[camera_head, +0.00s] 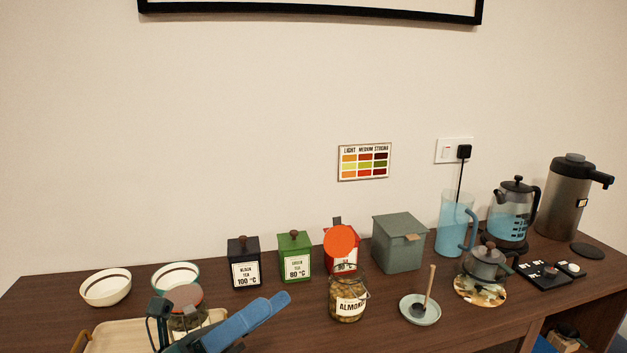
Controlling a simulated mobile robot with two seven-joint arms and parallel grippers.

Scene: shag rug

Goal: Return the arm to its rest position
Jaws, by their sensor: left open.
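My left gripper (205,325) is at the bottom left of the head view, over the front of the counter. It is blue and dark grey, and its jaws are open. A glass jar with a reddish top (186,302) shows just behind it and is partly covered by it. I see nothing held in the jaws. I cannot tell whether the gripper touches the jar. My right gripper is not in view.
A wooden tray (105,335) lies under the gripper area, with two bowls (105,288) behind. Tea tins (244,268), an almond jar (348,302), a small dish (419,313), a grey box (398,246), a blue pitcher (453,228) and a kettle (510,214) stand rightward.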

